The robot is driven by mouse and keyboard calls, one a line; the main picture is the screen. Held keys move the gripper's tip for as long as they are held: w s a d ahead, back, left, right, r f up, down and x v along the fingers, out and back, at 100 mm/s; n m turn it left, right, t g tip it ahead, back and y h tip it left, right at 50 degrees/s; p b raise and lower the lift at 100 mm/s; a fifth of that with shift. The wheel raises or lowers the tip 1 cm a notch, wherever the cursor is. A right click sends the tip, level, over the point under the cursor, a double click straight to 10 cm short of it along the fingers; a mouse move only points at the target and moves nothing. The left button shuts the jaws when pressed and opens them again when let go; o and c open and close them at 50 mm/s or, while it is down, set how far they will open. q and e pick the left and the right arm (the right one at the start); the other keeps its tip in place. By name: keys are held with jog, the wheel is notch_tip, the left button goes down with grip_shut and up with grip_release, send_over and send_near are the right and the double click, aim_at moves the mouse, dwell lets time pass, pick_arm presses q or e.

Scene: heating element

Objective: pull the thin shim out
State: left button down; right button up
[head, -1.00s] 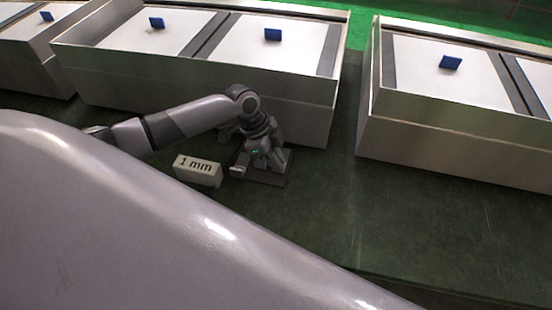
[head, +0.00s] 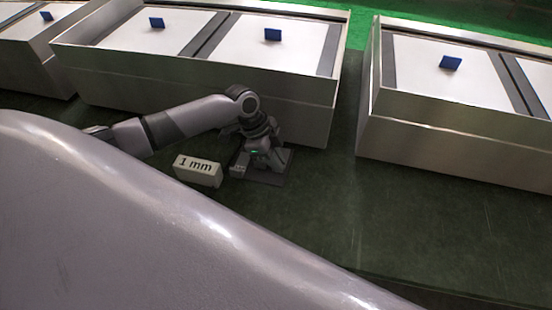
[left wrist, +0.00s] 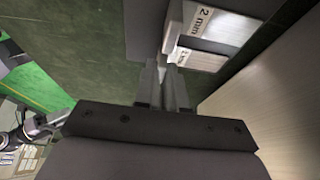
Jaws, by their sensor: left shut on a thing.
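My left gripper (head: 250,172) points down over a dark flat plate (head: 281,176) on the green bench, close to the front wall of a metal tray. In the left wrist view its fingers (left wrist: 167,78) are close together at the edge of the dark plate (left wrist: 147,30). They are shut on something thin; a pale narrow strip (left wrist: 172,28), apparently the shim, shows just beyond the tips. Beside it is a pale block marked "2 mm" (left wrist: 215,24) and a second pale labelled piece (left wrist: 203,61), its label hard to read. The held part is mostly hidden. My right gripper does not show.
A white block marked "1 mm" (head: 197,170) lies on the bench left of my left gripper. Metal trays with white panels and blue tabs stand behind (head: 200,85) and at right (head: 450,130). The bench (head: 400,230) at front right is clear.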

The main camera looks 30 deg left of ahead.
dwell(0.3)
pick_arm(q)
jog(key=s+p, duration=0.2)
jog(key=s+d+p, duration=0.1)
jog(key=s, duration=0.1)
jog(key=shift+r+p, duration=0.15)
jog(key=shift+p, duration=0.25)
jog(key=shift+s+d, duration=0.1)
jog(key=shift+s, duration=0.2)
jog(key=shift+f, duration=0.2)
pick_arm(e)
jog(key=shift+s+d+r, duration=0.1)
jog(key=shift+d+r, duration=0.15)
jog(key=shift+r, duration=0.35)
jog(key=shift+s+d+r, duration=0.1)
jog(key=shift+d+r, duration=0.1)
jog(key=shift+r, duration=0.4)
pick_arm(q)
jog(key=shift+s, duration=0.1)
jog(key=c, duration=1.2)
grip_release()
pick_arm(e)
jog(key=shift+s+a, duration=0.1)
pick_arm(q)
jog(key=shift+r, duration=0.1)
